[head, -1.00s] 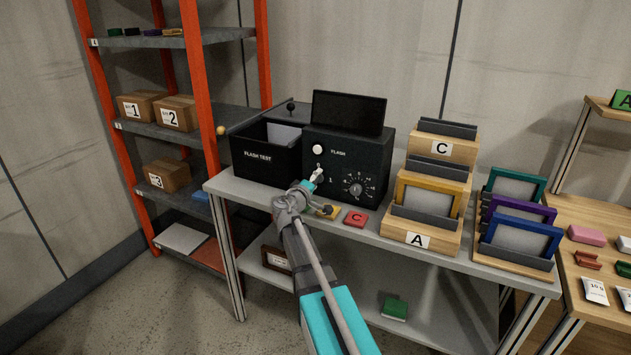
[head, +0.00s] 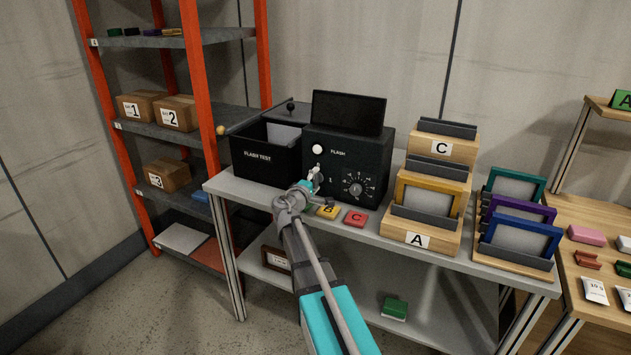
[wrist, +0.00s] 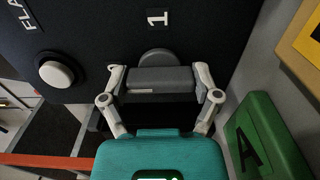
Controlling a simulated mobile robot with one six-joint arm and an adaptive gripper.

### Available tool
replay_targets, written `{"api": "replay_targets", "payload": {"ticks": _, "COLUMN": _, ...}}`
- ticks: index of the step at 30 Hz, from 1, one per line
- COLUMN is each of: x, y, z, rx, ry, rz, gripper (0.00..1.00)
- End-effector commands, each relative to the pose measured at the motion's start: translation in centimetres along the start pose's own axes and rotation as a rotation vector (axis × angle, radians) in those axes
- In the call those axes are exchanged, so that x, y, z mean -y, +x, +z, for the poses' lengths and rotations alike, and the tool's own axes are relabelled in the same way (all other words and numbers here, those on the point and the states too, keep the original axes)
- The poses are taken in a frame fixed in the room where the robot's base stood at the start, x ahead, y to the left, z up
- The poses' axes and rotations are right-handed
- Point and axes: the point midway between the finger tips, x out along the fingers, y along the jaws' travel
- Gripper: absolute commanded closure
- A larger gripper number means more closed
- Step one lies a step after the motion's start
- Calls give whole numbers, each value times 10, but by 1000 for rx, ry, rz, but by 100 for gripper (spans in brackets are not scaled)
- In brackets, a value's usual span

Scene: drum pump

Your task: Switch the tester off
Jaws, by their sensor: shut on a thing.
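The tester is a black box (head: 375,158) with a round white button, a scaled dial (head: 356,187) and a small switch knob (head: 319,174) on its front. My gripper (head: 312,182) is at the switch knob, below the white button (head: 317,149). In the wrist view my gripper (wrist: 160,88) is shut on the knob's grey bar (wrist: 160,78), one finger at each end. The bar lies crosswise to the direction of the printed "1" (wrist: 157,18). The white button also shows in the wrist view (wrist: 57,73). Part of the knob is hidden by the fingers.
A yellow B block (head: 328,212) and a red C block (head: 356,218) lie on the bench in front of the tester. A green A block (wrist: 263,140) is close beside my gripper. An open black FLASH TEST box (head: 265,158) stands left; wooden frame stands (head: 418,238) stand right.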

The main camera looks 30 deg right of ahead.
Motion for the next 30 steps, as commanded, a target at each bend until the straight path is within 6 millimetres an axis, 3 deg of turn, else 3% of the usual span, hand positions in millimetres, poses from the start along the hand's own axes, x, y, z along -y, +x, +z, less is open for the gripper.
{"api": "replay_targets", "payload": {"ticks": 1, "x": 0, "y": 0, "z": 0, "rx": 0, "ry": -4, "rz": 1, "gripper": 16}}
{"api": "replay_targets", "payload": {"ticks": 4, "x": 0, "y": 0, "z": 0, "rx": 0, "ry": -3, "rz": 1, "gripper": 0}}
{"api": "replay_targets", "payload": {"ticks": 20, "x": 0, "y": -3, "z": 0, "rx": 0, "ry": 0, "rz": 0, "gripper": 0}}
{"api": "replay_targets", "payload": {"ticks": 30, "x": 0, "y": -37, "z": 2, "rx": -2, "ry": 0, "rz": 0, "gripper": 0}}
